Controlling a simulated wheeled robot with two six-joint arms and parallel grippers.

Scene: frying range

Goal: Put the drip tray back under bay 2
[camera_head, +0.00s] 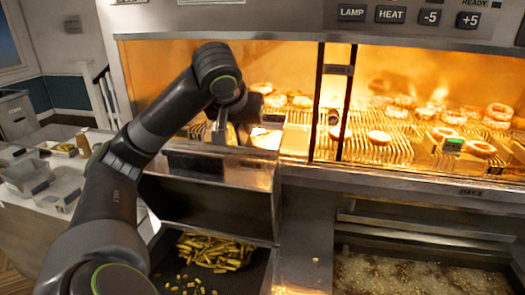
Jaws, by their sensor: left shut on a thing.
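My left gripper (222,132) is at the front of the left bay of the heated cabinet, fingers pointing down. It is shut on what looks like the upper edge or handle of a shiny steel tray (240,172), likely the drip tray. The exact grip is partly hidden by the wrist. This steel piece juts out in front of the left bay, above a dark panel. The right bay (398,150) holds several onion rings on a wire rack, and a small label on its front edge is too blurred to read surely. My right gripper does not show.
A fryer well with bubbling oil (420,275) lies at the lower right. A dark bin with fries (215,252) is below the steel piece. A dark post (331,105) divides the bays. Metal containers (62,188) stand on the left counter.

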